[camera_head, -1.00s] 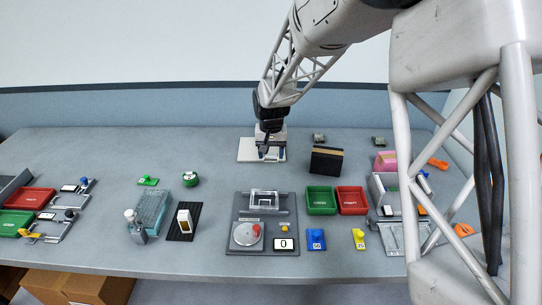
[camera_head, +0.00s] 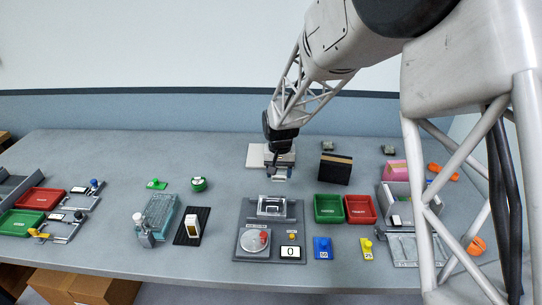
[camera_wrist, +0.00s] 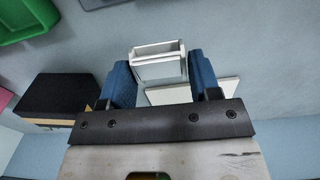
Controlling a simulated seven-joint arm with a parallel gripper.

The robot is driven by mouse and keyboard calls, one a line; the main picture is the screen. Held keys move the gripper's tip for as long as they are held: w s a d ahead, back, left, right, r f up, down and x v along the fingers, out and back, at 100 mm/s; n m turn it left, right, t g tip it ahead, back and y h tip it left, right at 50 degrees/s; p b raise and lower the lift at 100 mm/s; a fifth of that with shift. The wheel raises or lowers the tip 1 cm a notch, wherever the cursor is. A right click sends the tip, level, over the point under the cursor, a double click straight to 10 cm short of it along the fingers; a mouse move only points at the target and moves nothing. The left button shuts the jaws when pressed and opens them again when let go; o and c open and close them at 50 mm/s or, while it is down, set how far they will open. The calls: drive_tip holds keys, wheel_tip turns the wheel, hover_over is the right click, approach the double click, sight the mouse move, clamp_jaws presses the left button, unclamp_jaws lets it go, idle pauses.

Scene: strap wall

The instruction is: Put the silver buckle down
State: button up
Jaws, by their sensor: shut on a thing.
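The silver buckle (camera_wrist: 158,66) is a pale grey, open box-like piece between my gripper's two blue fingers in the wrist view. My gripper (camera_wrist: 160,80) is shut on it. In the head view my gripper (camera_head: 280,178) is just in front of the white plate (camera_head: 255,158), with its fingers pointing down. A strip of the white plate (camera_wrist: 215,88) also shows behind the buckle in the wrist view. I cannot tell the buckle's height above the table.
A grey scale unit (camera_head: 243,225) stands in front of my gripper. A green bin (camera_head: 327,220) and a red bin (camera_head: 360,220) are to the right, with a black box (camera_head: 335,170) behind them. Two small grey blocks (camera_head: 328,146) (camera_head: 388,150) are at the back.

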drive_tip(key=shift+w, duration=0.1)
drive_tip(key=w+a, duration=0.1)
drive_tip(key=w, duration=0.4)
drive_tip(key=w+a+f, duration=0.1)
drive_tip(key=w+a, duration=0.1)
drive_tip(key=w, duration=0.3)
drive_tip(key=w+a, duration=0.1)
drive_tip(key=w, duration=0.4)
drive_tip(key=shift+w+a+f, duration=0.15)
drive_tip(key=shift+f, duration=0.1)
idle(0.3)
drive_tip(key=shift+f, duration=1.75)
drive_tip(key=shift+f, duration=0.1)
drive_tip(key=o, duration=0.9)
wheel_tip(320, 180, up, 12)
drive_tip(key=shift+r, duration=0.1)
